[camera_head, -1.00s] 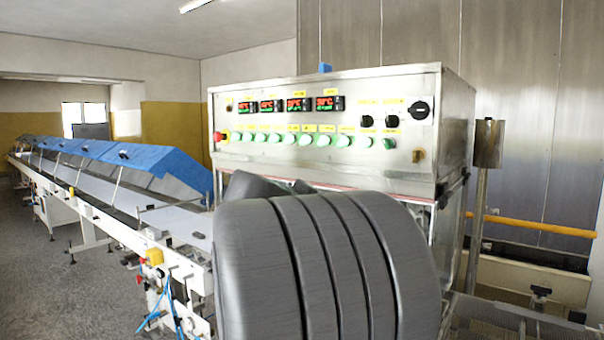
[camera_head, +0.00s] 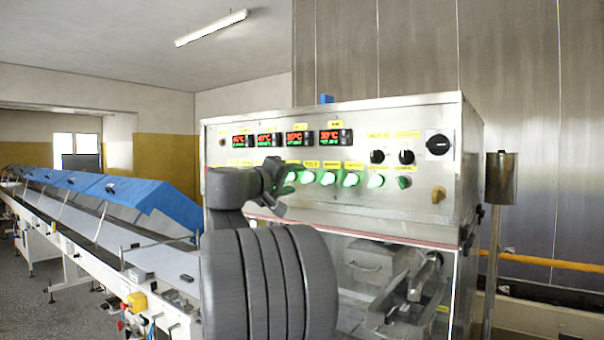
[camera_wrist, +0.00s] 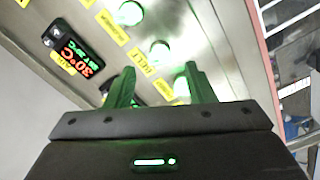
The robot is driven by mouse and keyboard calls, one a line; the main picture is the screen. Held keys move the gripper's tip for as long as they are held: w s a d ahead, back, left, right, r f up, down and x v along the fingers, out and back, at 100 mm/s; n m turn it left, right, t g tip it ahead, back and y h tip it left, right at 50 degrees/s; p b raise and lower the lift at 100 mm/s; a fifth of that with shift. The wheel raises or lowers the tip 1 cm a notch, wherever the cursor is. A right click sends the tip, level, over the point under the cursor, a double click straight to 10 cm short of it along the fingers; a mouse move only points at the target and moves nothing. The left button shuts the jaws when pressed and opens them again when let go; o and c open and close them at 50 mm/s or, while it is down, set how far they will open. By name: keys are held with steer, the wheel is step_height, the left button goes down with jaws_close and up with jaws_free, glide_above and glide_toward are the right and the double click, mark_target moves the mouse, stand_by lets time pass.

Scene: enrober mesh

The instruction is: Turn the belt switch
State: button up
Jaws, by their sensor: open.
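The steel control panel (camera_head: 225,150) fills the middle of the head view. It carries a row of lit green-white knobs (camera_head: 328,178), two small black knobs (camera_head: 377,157), a larger black rotary switch (camera_head: 438,144) and a tan knob (camera_head: 438,195). My gripper (camera_head: 283,188) is in front of the left part of the knob row and hides some knobs. In the wrist view my gripper (camera_wrist: 160,80) is open, its fingers pointing at the panel, with lit knobs (camera_wrist: 160,53) just beyond them. Nothing is between the fingers.
Red-and-green temperature displays (camera_head: 297,138) sit above the knobs; one shows in the wrist view (camera_wrist: 72,50). Below the panel is a clear-fronted enclosure (camera_head: 370,262). A long conveyor with blue covers (camera_head: 150,195) runs left. A metal post (camera_head: 500,180) stands right of the panel.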

mark_target(304, 178)
steer(key=shift+p+x, duration=0.55)
steer(key=shift+x, duration=1.75)
steer(key=shift+c, duration=0.2)
steer(key=c, duration=1)
